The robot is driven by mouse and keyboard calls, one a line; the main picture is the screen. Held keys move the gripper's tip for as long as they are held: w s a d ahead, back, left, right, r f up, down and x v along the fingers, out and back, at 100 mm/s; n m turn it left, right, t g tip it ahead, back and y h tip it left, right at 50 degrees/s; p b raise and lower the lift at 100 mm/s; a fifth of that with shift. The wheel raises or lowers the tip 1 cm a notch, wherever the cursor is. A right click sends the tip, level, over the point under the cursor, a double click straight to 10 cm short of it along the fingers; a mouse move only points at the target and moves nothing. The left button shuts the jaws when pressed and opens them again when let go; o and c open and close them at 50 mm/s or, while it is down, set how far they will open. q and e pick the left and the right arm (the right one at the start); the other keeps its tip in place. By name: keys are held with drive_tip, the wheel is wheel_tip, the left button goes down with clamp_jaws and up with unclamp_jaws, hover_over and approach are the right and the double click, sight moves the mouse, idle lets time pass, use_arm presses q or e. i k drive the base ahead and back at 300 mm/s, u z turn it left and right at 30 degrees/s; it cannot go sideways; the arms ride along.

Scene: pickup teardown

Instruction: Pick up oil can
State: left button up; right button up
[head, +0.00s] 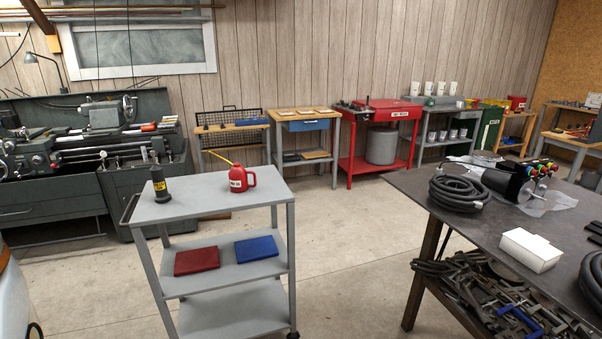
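A red oil can (238,180) with a handle on its right side and a long yellow spout stands upright on the top shelf of a grey cart (196,203). Its spout points up and to the left. Neither of my grippers shows in the head view, and nothing touches the can.
A dark workbench (430,195) with hoses stands at right. A lathe (90,150) is behind left. Open floor separates cart and workbench.

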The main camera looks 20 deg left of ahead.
sight(238, 175)
drive_tip(key=z, duration=0.3)
drive_tip(key=i, duration=1.55)
drive_tip(key=u, duration=0.8)
